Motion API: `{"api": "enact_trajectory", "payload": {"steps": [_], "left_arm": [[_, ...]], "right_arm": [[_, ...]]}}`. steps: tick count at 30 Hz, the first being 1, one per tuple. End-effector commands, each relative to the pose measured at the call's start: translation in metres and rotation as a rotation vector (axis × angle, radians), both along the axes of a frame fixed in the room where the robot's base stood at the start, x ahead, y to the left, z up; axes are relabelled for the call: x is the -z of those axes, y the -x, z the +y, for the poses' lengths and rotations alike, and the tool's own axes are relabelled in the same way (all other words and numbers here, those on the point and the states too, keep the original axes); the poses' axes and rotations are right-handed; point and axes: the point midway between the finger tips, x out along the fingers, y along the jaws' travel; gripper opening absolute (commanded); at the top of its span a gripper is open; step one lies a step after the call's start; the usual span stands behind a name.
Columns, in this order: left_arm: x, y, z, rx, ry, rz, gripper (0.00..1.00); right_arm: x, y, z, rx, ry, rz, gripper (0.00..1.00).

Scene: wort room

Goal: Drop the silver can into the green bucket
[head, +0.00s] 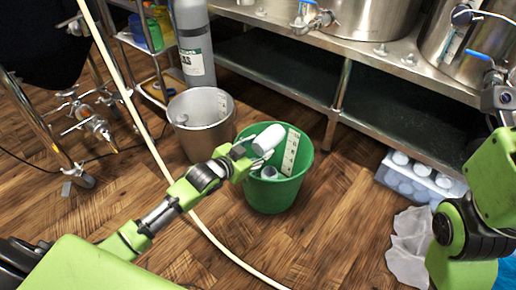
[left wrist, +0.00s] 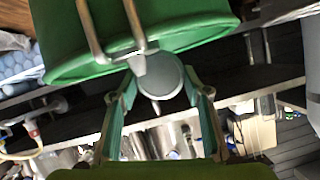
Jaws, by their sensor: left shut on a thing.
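The silver can (head: 268,139) is held tilted in my left gripper (head: 249,152), over the mouth of the green bucket (head: 275,197). The bucket stands on the wooden floor. In the left wrist view, the can's round end (left wrist: 160,76) sits between the two fingers of the left gripper (left wrist: 160,95), with the green bucket (left wrist: 200,22) behind it. Another small silvery item (head: 269,172) and a white label (head: 290,152) show inside the bucket. My right arm shows at the right edge of the head view, but its gripper cannot be made out.
A grey-brown bucket (head: 203,135) stands just left of the green one. A grey gas cylinder (head: 195,45) is behind it. A pale hose (head: 165,172) crosses the floor. A steel bench (head: 400,62) with tanks runs along the back. A crate of bottles (head: 415,183) sits right.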

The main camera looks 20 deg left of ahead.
Motion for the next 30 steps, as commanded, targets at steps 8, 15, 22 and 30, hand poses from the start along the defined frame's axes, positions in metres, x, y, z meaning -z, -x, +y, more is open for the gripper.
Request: {"api": "enact_trajectory", "payload": {"steps": [8,15,22,30], "left_arm": [[-0.001,0.000,0.000,0.000,0.000,0.000,0.57],[0.000,0.000,0.000,0.000,0.000,0.000,0.63],[-0.002,0.006,0.002,0.000,-0.001,0.001,0.63],[-0.018,0.049,0.013,0.001,-0.003,0.002,0.63]], "right_arm": [[-0.001,0.000,0.000,0.000,0.000,-0.001,0.40],[-0.001,0.000,0.000,0.000,0.001,-0.001,0.40],[0.000,0.000,0.000,0.000,-0.001,0.001,0.40],[0.000,0.000,0.000,0.000,0.000,0.000,0.40]]}}
